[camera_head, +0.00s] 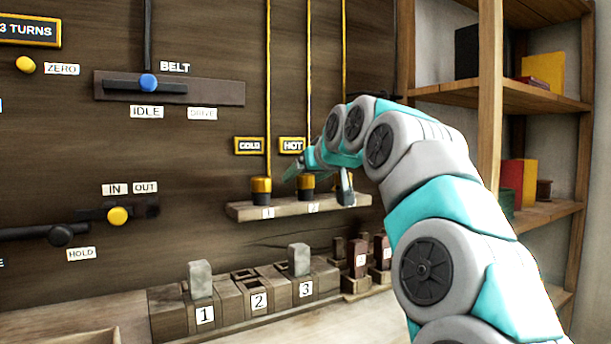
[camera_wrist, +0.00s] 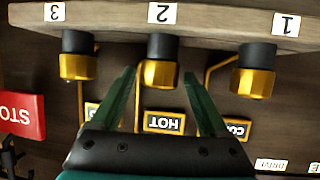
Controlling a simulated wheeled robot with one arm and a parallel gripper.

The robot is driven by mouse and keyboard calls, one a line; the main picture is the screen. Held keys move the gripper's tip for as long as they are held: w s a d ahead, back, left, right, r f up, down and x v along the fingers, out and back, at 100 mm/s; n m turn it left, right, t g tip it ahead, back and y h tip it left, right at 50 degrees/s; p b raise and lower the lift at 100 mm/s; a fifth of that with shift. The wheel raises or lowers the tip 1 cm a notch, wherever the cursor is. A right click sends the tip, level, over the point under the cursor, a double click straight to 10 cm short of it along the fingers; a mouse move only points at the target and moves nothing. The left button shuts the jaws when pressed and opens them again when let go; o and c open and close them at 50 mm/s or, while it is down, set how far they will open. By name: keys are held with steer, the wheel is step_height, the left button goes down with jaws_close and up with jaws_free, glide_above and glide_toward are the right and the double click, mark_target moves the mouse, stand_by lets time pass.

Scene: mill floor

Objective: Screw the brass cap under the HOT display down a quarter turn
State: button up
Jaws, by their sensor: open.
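The brass cap under the HOT display (camera_head: 292,145) sits on a black base on the shelf at number 2. This brass cap (camera_head: 307,182) is partly behind my arm in the head view. In the wrist view, which is upside down, the brass cap (camera_wrist: 160,73) shows between the fingertips of my open gripper (camera_wrist: 160,78). A gap shows on each side of it, and nothing is held. The HOT display also shows in the wrist view (camera_wrist: 163,122), between the fingers.
A brass cap (camera_wrist: 256,83) at number 1 and another brass cap (camera_wrist: 78,66) at number 3 flank it closely. The wooden shelf (camera_head: 240,212) carries them. Numbered blocks (camera_head: 205,318) stand below. A red STOP sign (camera_wrist: 22,115) is nearby. A shelving unit (camera_head: 490,100) stands at right.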

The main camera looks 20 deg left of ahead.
steer(key=shift+a, duration=0.1)
steer(key=shift+w, duration=0.1)
jaws_close()
stand_by(0.6)
